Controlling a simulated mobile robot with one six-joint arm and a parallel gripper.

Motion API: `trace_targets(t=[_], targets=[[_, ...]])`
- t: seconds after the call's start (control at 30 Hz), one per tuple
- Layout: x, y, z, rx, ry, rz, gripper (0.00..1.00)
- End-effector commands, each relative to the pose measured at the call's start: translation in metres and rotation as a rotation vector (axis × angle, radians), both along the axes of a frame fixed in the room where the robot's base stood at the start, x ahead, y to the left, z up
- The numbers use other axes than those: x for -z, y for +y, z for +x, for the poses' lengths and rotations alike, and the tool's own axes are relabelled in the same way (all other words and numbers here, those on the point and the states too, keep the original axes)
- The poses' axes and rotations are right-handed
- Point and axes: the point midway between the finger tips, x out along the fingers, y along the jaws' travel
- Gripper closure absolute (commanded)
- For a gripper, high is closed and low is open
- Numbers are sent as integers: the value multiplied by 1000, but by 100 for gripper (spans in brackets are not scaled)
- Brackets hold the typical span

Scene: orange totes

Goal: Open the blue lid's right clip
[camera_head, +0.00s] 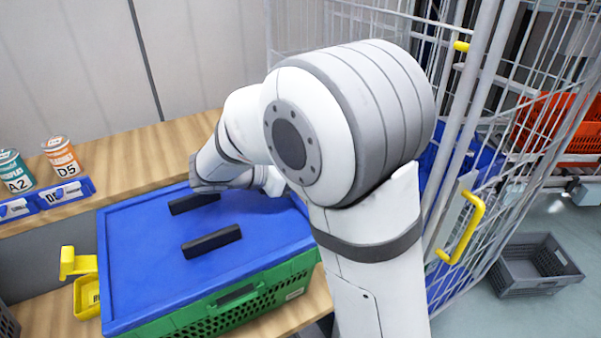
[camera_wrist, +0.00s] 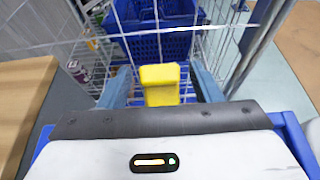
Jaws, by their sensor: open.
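The blue lid (camera_head: 150,250) with two black handles lies on a green crate (camera_head: 240,303) on a wooden bench. A yellow clip (camera_head: 82,270) hangs outward at its left side. The lid's right side is hidden behind my arm in the head view. In the wrist view the yellow right clip (camera_wrist: 160,90) stands between the two fingers of my gripper (camera_wrist: 160,74). The fingers are apart, one on each side of the clip, with a gap showing to each. My gripper is hidden in the head view.
A wire cage trolley (camera_head: 478,120) with a yellow handle stands close to the right of the crate. It holds a blue crate (camera_wrist: 165,42). A grey crate (camera_head: 535,268) lies on the floor. Cans (camera_head: 60,155) stand at the back left of the bench.

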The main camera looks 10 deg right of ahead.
Motion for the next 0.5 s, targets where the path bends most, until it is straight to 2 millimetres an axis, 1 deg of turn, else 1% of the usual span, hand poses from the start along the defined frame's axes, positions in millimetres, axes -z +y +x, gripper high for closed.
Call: trace_targets(t=[0.07, 0.17, 0.4, 0.5], targets=[[-1, 3, -1, -1, 0, 0, 42], [-6, 12, -3, -2, -2, 0, 42], [-21, 49, -16, -4, -1, 0, 42], [-25, 60, -20, -1, -2, 1, 42]])
